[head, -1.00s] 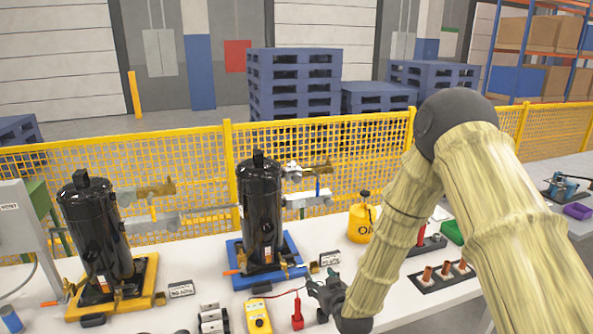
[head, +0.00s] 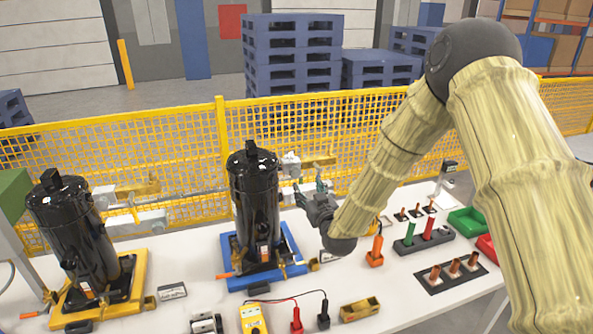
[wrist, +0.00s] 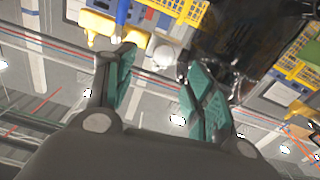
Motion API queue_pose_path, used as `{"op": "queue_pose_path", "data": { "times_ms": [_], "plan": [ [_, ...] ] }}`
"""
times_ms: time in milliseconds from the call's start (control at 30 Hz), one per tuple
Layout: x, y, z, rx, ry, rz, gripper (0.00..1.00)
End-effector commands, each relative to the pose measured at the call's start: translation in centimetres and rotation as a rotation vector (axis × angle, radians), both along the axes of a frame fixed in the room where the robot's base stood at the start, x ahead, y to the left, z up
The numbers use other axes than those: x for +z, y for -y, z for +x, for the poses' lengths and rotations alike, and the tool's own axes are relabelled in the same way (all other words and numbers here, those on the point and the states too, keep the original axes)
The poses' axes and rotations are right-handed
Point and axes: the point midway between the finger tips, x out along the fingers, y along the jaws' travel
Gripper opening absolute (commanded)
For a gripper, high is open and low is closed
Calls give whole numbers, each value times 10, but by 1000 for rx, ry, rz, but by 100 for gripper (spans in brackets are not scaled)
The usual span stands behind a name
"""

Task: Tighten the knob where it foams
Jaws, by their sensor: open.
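Two black compressors stand on the table, one at the left (head: 75,240) on a yellow base, one in the middle (head: 254,205) on a blue base. A white lumpy patch (head: 291,162), which looks like foam, sits on the fittings right of the middle compressor. A brass-coloured fitting (head: 138,188) is beside the left compressor, with no clear foam there. My gripper (head: 308,190) is open and empty, right of the middle compressor, near the white patch. In the wrist view a white round lump (wrist: 165,54) shows between and beyond the teal fingertips. The knob's shape is unclear.
A yellow mesh fence (head: 130,150) runs behind the table. In front are a yellow meter (head: 252,318) with leads, a brass-coloured box (head: 360,309) and an orange-red holder (head: 375,252). Racks and green and red bins stand right. Bare white tabletop (head: 385,285) lies between.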

Motion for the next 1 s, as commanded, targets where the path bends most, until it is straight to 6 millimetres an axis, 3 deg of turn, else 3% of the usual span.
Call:
{"op": "queue_pose_path", "data": {
  "times_ms": [200,600,1000],
  "plan": [
    [4,-19,28,11,1,0,54],
    [2,-36,83,9,0,1,54],
    [0,-38,96,7,0,1,54]
  ]
}}
